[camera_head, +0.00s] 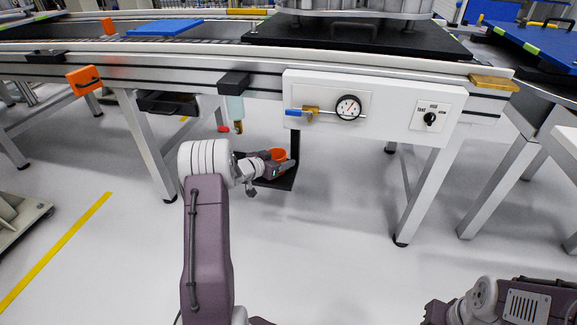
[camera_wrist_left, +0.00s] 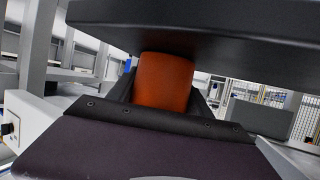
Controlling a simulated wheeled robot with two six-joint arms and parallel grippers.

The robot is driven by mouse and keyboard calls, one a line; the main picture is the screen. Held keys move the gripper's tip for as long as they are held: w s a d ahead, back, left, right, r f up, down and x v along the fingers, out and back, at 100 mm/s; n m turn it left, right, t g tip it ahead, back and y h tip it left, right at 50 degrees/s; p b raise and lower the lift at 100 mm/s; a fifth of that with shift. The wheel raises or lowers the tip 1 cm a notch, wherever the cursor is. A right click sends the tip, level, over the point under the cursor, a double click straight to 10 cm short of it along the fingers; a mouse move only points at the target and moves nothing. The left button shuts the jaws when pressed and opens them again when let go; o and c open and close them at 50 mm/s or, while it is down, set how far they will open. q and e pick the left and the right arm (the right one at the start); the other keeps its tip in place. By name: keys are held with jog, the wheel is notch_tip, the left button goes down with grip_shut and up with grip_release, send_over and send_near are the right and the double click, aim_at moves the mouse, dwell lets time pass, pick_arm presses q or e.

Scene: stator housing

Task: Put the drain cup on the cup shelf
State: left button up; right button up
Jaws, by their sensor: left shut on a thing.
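The orange drain cup (camera_head: 279,153) is between the fingers of my left gripper (camera_head: 281,161), which is shut on it. The cup is over the black cup shelf (camera_head: 283,184), a small plate on a black post below the white panel. In the left wrist view the cup (camera_wrist_left: 164,82) stands between the dark fingers, its upper end in the picture against or very near a broad black slab (camera_wrist_left: 200,28), which looks like the shelf. I cannot tell whether they touch. My right gripper (camera_head: 437,312) is partly visible at the bottom right, its jaws unclear.
The white panel (camera_head: 385,105) with gauge, blue-handled valve and knob hangs just above the shelf. Conveyor legs (camera_head: 425,190) stand at both sides. The floor in front is clear.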

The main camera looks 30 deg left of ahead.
pick_arm(q)
jog(key=shift+r, duration=0.1)
jog(key=shift+a, duration=0.1)
jog(key=o, duration=1.7)
jog(key=shift+o, duration=0.2)
